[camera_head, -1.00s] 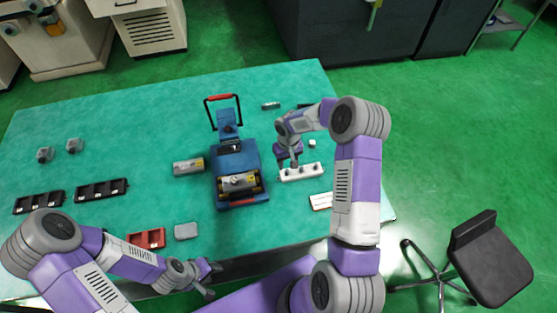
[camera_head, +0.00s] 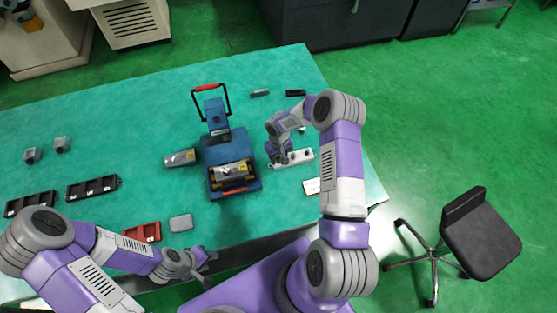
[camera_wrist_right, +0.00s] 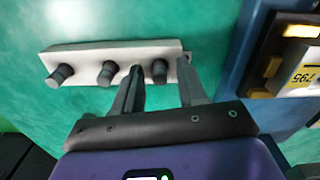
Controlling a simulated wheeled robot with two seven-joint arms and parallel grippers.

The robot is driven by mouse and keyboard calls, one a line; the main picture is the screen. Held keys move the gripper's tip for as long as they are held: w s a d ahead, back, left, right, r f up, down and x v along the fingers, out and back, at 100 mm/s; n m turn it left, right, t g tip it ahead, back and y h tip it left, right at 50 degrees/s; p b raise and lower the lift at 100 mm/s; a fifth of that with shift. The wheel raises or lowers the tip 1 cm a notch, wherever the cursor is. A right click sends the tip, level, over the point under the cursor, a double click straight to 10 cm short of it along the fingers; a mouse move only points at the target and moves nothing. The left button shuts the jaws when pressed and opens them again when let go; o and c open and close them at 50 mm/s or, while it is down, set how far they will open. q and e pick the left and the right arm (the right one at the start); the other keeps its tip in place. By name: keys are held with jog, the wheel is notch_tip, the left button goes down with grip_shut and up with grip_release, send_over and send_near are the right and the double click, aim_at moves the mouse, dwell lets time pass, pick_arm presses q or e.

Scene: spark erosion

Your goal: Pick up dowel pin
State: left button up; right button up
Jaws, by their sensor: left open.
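A white block (camera_head: 306,155) lies on the right part of the teal table, and it shows at the top left of the right wrist view (camera_wrist_right: 90,57). Dark dowel pins stand in it in a row: one at the left end (camera_wrist_right: 60,75), one in the middle (camera_wrist_right: 106,73) and one at the right end (camera_wrist_right: 159,70). My right gripper (camera_wrist_right: 160,72) is open, with one fingertip on each side of the right-end pin. Whether they touch it I cannot tell. In the head view it (camera_head: 281,160) is at the block's left end. My left gripper (camera_head: 207,263) is open and empty near the table's front edge.
A red tray (camera_head: 141,232), a grey box (camera_head: 181,223) and black trays (camera_head: 92,188) lie further left. The table's right edge is near.

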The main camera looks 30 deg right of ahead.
grip_shut()
jog(key=shift+r, duration=0.1)
